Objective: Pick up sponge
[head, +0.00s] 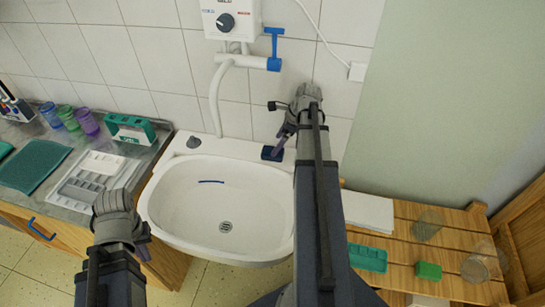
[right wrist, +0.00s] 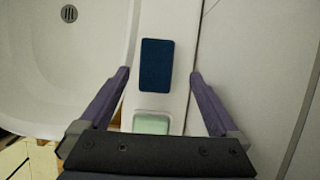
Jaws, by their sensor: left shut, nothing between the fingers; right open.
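A dark blue sponge-like block (head: 268,154) lies on the back right rim of the white sink (head: 165,215). In the right wrist view the block (right wrist: 156,64) lies flat, just beyond and between my fingertips. My right gripper (head: 280,143) is open and empty above the rim by the block; its two fingers (right wrist: 159,77) stand apart on either side in the wrist view, and I see no contact. My left gripper (head: 145,238) is shut and empty, low at the left front of the sink, away from the block.
A pale green piece (right wrist: 151,123) sits on the rim near the block. A white water heater (head: 231,18) and pipe are on the tiled wall. Left is a counter with trays and cups (head: 87,122); right is a wooden bench (head: 400,265) with a green block (head: 428,271).

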